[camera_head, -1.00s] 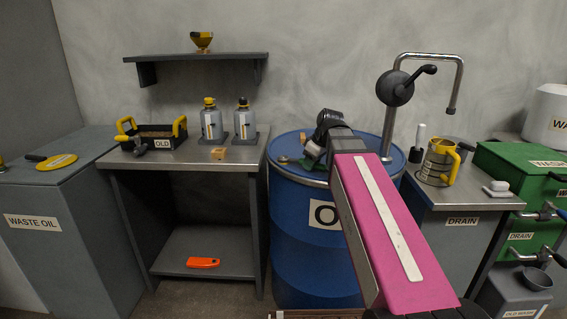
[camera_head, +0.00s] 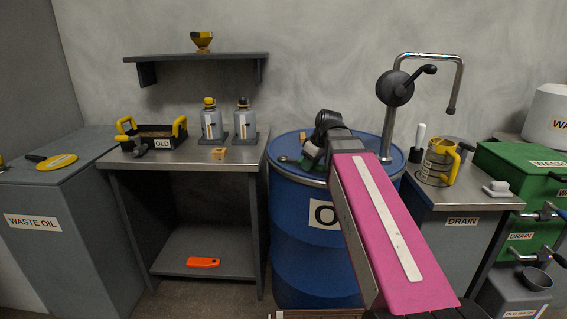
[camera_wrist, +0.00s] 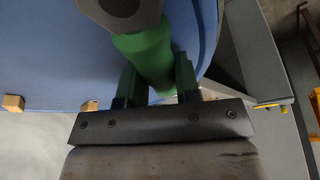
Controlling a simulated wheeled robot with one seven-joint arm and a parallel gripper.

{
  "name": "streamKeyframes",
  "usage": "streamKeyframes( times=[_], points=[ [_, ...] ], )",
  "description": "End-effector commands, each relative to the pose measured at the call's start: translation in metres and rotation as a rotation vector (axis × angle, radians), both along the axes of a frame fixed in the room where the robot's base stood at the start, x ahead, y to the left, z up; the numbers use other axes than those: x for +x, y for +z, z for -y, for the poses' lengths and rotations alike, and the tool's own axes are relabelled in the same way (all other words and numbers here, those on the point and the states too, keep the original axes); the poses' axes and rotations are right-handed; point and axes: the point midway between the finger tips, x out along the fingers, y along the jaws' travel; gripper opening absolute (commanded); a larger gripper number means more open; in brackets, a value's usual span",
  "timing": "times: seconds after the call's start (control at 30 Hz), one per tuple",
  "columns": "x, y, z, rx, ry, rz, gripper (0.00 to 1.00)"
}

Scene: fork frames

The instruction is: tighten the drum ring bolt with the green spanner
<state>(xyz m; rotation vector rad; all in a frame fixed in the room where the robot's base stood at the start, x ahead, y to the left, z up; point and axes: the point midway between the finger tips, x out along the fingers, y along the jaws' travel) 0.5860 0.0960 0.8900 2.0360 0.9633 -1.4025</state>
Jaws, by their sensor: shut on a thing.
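The green spanner (camera_wrist: 150,55) is between the fingers of my gripper (camera_wrist: 158,85) in the wrist view. My gripper is shut on its green handle, and a dark grey end shows at the top edge. In the head view the green handle (camera_head: 311,151) shows at the near left of the blue drum's top (camera_head: 305,240). My gripper there is mostly hidden behind my wrist. A small grey piece (camera_head: 284,158) lies by the drum's rim, left of the handle. I cannot tell whether it is the ring bolt or part of the spanner, or whether the two touch.
A hand pump with a crank (camera_head: 395,88) stands up from the drum. A grey bench (camera_head: 180,162) with bottles and a tray is at left. A drain counter (camera_head: 455,195) with a yellow-handled jug (camera_head: 438,162) is at right. My arm covers part of the drum.

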Motion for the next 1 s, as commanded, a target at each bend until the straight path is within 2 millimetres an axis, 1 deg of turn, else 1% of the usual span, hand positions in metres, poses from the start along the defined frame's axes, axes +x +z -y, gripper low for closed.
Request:
streamKeyframes(
  times=[0.9,0.93,1.0],
  points=[
    [0.0109,0.0005,0.0063,0.003,0.1,0.002,0.0],
    [0.0103,0.0005,0.0061,0.004,0.099,0.002,0.21],
    [0.0101,0.0004,0.0061,0.002,0.098,0.002,0.0]
  ],
)
